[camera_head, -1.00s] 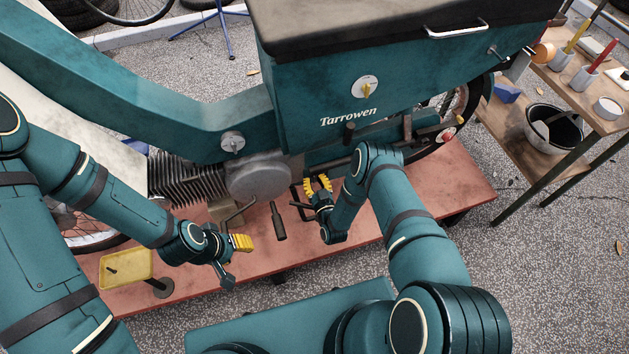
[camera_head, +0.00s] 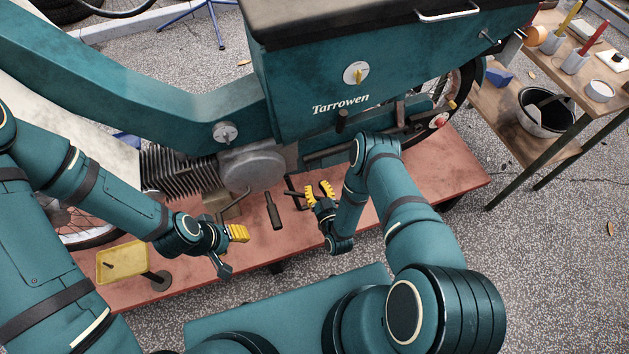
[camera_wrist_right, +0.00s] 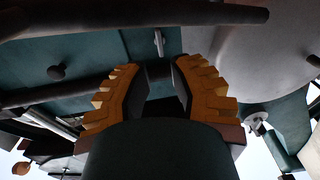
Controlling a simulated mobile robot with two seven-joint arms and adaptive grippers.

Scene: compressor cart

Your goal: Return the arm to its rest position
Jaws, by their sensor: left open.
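My right gripper (camera_head: 319,191) is in front of the lower part of the teal machine marked Tarrowen (camera_head: 300,75). Its two yellow toothed fingers stand apart with nothing between them. They also show apart and empty in the right wrist view (camera_wrist_right: 160,90), with the machine's underside and a dark bar behind. My left gripper (camera_head: 236,234) is above the red platform (camera_head: 380,207), left of the right gripper. It is open, with no object seen in it; its fingers are seen partly edge-on.
A yellow tray (camera_head: 122,261) on a stand is left of my left gripper. A dark-handled lever (camera_head: 274,210) and a pedal hang between the grippers. A wooden bench (camera_head: 590,110) with cups, and a bucket (camera_head: 550,118) on its lower shelf, stands at right. Gravel floor is clear at lower right.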

